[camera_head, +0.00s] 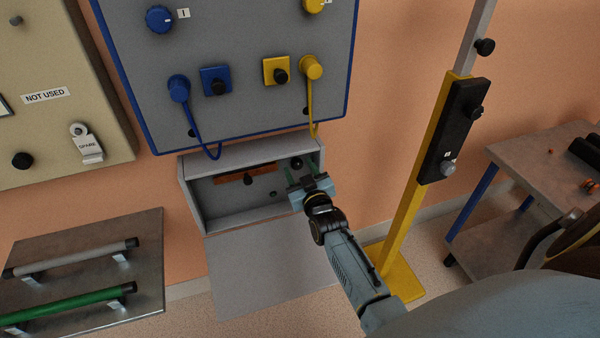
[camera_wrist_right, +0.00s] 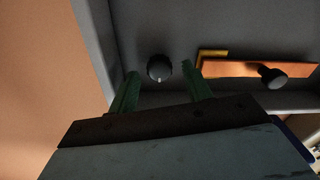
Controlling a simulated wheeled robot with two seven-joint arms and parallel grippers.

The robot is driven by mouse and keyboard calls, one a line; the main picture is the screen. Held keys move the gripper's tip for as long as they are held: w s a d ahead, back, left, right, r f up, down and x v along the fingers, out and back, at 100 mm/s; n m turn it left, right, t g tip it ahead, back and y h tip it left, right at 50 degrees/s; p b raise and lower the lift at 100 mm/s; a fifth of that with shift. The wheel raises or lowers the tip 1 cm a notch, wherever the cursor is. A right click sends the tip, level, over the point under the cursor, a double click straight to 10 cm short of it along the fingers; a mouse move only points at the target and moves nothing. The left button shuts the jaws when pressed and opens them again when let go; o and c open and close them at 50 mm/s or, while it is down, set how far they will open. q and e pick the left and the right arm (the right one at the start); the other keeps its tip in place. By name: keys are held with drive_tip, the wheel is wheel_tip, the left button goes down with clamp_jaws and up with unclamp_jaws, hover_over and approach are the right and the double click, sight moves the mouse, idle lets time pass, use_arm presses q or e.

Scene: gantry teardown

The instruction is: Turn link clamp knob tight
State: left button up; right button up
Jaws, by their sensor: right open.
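A round black knob with a white mark (camera_wrist_right: 159,68) sits on the inner back wall of the open grey box; it also shows in the head view (camera_head: 297,162). I take it for the link clamp knob. My right gripper (camera_head: 299,170) reaches into the box with its green fingers apart. In the wrist view the knob appears between the two fingertips, with gaps on both sides; I cannot tell how deep the fingers reach. A copper link bar (camera_head: 232,179) with a black handle (camera_head: 248,181) lies across the box beside the knob. My left gripper is out of view.
The grey box (camera_head: 195,205) has side walls and a lowered flap (camera_head: 260,275). A panel (camera_head: 240,115) with blue and yellow plugs hangs above, its cables drooping near the box. A yellow post (camera_head: 404,220) stands right. A table with rods (camera_head: 145,225) stands left.

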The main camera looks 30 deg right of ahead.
drive_tip(key=shift+w, duration=0.2)
drive_tip(key=c, duration=1)
